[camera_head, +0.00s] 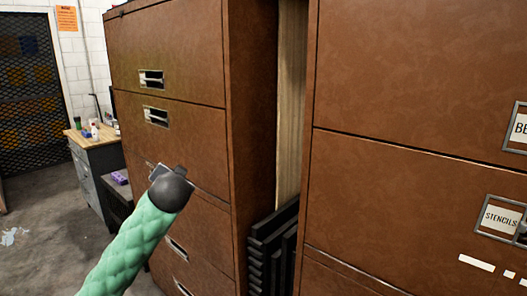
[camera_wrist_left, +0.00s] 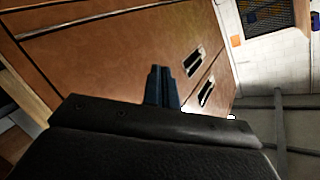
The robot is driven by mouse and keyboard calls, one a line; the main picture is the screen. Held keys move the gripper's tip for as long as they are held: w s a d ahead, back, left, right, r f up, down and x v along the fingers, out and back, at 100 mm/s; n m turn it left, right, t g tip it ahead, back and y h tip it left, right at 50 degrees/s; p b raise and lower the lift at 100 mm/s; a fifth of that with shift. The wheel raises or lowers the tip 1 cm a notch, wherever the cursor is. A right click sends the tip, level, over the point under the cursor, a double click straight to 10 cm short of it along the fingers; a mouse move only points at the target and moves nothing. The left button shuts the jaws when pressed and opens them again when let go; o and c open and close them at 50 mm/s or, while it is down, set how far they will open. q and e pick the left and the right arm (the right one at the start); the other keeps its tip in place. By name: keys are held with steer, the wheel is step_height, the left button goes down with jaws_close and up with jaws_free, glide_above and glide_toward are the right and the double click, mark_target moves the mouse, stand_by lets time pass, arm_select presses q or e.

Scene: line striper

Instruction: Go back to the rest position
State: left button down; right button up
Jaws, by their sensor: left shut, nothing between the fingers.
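My left arm comes in from the bottom left in the head view, with a green padded sleeve and a dark rounded wrist. Its gripper (camera_head: 164,172) is in front of the left brown cabinet (camera_head: 175,65), near its middle drawers. In the left wrist view the gripper (camera_wrist_left: 160,70) shows two dark fingers close together, shut and empty, pointing toward the cabinet (camera_wrist_left: 125,40). Whether the fingertips touch the drawer front cannot be told. My right gripper is in neither view.
A second brown cabinet (camera_head: 400,70) stands close at the right, with a "STENCILS" label (camera_head: 501,218). Black stacked pieces (camera_head: 268,255) and a pale board (camera_head: 291,100) fill the gap between cabinets. A workbench (camera_head: 95,145) stands at the back left. Floor (camera_head: 45,220) at left is mostly clear.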

arm_select(q)
steer(key=s+d+f+g+h, duration=0.3)
steer(key=s+d+f, duration=0.1)
steer(key=s+f, duration=0.75)
steer(key=s+d+f+g+h, duration=0.3)
steer(key=s+f, duration=0.5)
steer(key=f, duration=0.6)
steer(key=s+d+f+n+g, duration=0.1)
steer(key=s+d+f+g, duration=0.1)
steer(key=s+f, duration=0.9)
steer(key=s+d+f+n+g, duration=0.1)
steer(key=s+f+g, duration=0.3)
steer(key=s+f, duration=0.7)
steer(key=s+d, duration=0.1)
steer(key=s, duration=0.7)
steer(key=shift+f+n+g, duration=0.3)
steer(key=shift+s, duration=0.1)
